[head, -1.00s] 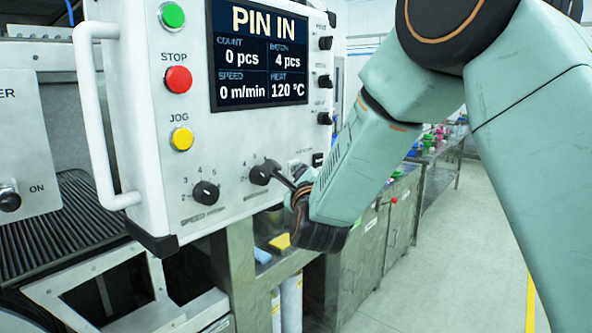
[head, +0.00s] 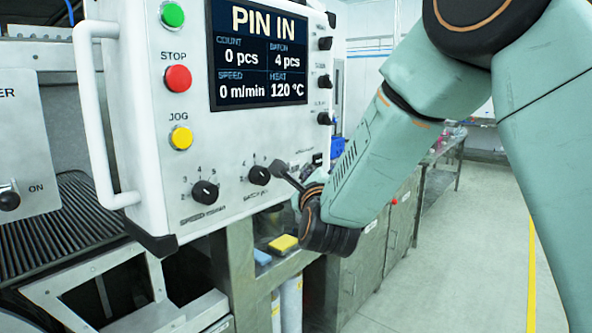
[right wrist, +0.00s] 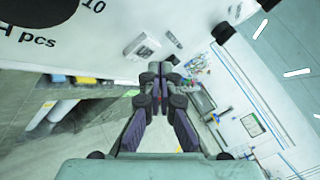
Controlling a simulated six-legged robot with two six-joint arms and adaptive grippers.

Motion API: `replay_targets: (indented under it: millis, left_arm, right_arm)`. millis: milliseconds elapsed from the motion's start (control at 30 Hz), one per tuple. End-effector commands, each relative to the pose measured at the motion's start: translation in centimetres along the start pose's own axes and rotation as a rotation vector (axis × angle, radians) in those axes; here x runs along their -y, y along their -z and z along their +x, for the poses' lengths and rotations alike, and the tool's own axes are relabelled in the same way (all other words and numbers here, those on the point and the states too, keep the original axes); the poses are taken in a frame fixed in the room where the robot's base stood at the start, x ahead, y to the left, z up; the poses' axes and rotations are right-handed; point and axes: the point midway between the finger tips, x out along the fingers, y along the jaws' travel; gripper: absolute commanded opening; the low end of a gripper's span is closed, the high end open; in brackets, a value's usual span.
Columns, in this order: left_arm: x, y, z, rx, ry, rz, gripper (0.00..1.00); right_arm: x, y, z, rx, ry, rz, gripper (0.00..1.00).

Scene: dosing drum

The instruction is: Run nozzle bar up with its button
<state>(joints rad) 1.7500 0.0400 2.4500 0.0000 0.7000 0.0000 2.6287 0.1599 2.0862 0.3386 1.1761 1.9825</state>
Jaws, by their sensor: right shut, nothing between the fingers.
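The white control panel (head: 230,150) hangs at the left and centre, its screen reading PIN IN. Small black buttons or knobs sit along its right edge, an upper one (head: 325,43) and a lower one (head: 325,118); their labels are too small to read. My right gripper (head: 279,170) is shut and empty, its tips just right of the black batch knob (head: 258,175), in front of the panel's lower right corner. I cannot make out the nozzle bar. My left gripper is out of view.
Green, red STOP (head: 178,78) and yellow JOG (head: 181,138) buttons and a speed knob (head: 205,192) are on the panel face. A white handle (head: 95,115) stands out at its left. Metal cabinets (head: 375,250) stand behind; the floor at right is free.

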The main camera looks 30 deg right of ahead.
Motion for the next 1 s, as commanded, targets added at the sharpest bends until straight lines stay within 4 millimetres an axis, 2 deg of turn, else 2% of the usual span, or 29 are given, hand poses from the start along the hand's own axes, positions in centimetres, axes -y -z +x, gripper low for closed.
replay_targets:
  millis: [600, 1000]
  left_arm:
    - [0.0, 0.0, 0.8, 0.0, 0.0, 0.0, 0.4]
    - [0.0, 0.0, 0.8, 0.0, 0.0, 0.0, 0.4]
  right_arm:
    - [2.3, 2.4, -3.1, -0.002, 0.001, 0.003, 0.0]
    - [2.5, 2.5, -3.5, 0.0, -0.001, -0.001, 0.0]
